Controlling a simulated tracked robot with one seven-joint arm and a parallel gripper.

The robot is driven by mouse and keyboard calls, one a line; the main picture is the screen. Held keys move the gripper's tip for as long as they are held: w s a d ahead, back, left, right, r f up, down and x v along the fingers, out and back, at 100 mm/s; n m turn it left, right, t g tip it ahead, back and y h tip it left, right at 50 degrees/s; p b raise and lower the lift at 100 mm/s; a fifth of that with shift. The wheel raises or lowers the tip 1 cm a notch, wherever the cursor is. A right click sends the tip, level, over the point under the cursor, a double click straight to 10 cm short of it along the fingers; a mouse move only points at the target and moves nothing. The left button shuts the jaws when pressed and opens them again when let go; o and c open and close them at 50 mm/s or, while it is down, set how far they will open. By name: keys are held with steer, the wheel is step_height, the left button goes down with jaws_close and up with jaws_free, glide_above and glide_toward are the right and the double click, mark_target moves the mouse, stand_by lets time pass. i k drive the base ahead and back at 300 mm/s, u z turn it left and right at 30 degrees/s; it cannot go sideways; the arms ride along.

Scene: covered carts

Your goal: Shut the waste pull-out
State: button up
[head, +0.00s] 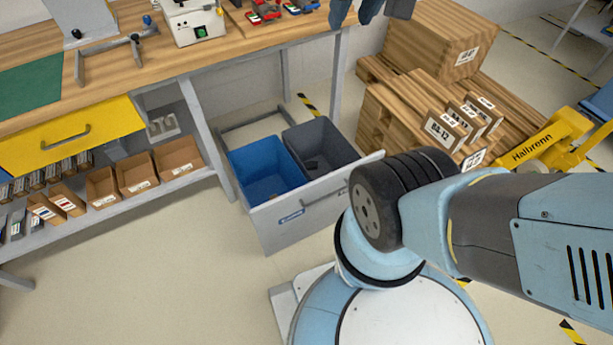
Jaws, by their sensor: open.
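The waste pull-out stands open below the workbench. Its pale grey front panel (285,230) is drawn well out from the bench frame, with a bar handle and a small blue label on its outer face. A blue bin (268,170) and a dark grey bin (318,143) sit side by side behind the panel, and both look mostly empty. My arm passes in front of the panel's right end and hides part of it. My gripper is not in view, and no contact with the handle shows.
The wooden bench (185,50) has a yellow drawer (75,135) and a shelf of cardboard bins (178,157) at left. Wooden crates and pallets (400,110) stand behind right, beside a yellow pallet truck (545,140). The floor left of the panel is clear.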

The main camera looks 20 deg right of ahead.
mark_target(308, 202)
steer(key=k, duration=0.55)
steer(key=z, duration=0.1)
